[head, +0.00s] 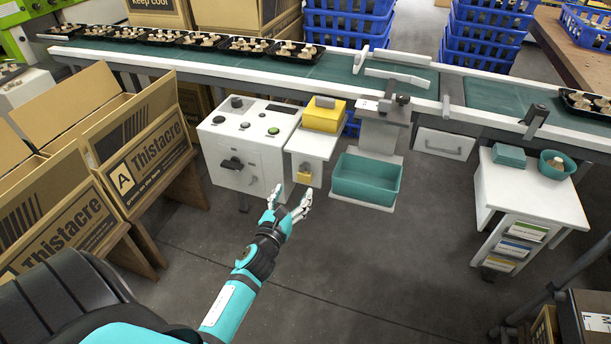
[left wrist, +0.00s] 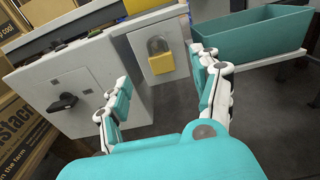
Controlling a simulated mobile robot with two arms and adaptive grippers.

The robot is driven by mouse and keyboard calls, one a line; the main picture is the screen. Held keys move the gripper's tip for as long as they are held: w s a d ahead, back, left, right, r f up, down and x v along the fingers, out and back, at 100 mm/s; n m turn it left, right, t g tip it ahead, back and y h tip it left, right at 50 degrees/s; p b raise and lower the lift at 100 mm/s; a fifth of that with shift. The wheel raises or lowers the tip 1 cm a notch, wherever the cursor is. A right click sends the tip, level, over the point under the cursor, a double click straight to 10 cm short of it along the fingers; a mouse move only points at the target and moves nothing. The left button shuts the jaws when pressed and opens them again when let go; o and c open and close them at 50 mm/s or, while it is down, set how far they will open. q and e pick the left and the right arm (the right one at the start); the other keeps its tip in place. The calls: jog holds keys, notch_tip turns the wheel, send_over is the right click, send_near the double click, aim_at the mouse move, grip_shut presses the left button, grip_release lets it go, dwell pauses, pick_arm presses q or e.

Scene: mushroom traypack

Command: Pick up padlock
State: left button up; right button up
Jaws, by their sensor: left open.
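The padlock (head: 304,175) has a yellow body and a grey shackle. It hangs on the front of a small white cabinet (head: 310,145), and in the left wrist view the padlock (left wrist: 162,58) shows between and beyond my fingers. My left gripper (head: 290,205) is open and empty, a little in front of and below the padlock, not touching it. The left gripper's fingers (left wrist: 165,98) are spread wide in the left wrist view. My right gripper is not in view.
A white control box (head: 245,150) with knobs and a black rotary handle stands left of the cabinet. A teal bin (head: 367,178) stands at its right. A yellow box (head: 323,115) sits on top. A conveyor (head: 225,60) with mushroom trays runs behind. The floor in front is clear.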

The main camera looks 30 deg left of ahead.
aim_at(303, 174)
pick_arm(q)
jog(key=x, duration=0.8)
jog(key=shift+w+a+r, duration=0.1)
jog(key=shift+w+r, duration=0.05)
jog(key=shift+w, duration=0.25)
jog(key=c, duration=1.3)
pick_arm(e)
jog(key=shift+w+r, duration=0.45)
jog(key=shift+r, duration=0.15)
pick_arm(q)
jog(key=shift+a+r, duration=0.1)
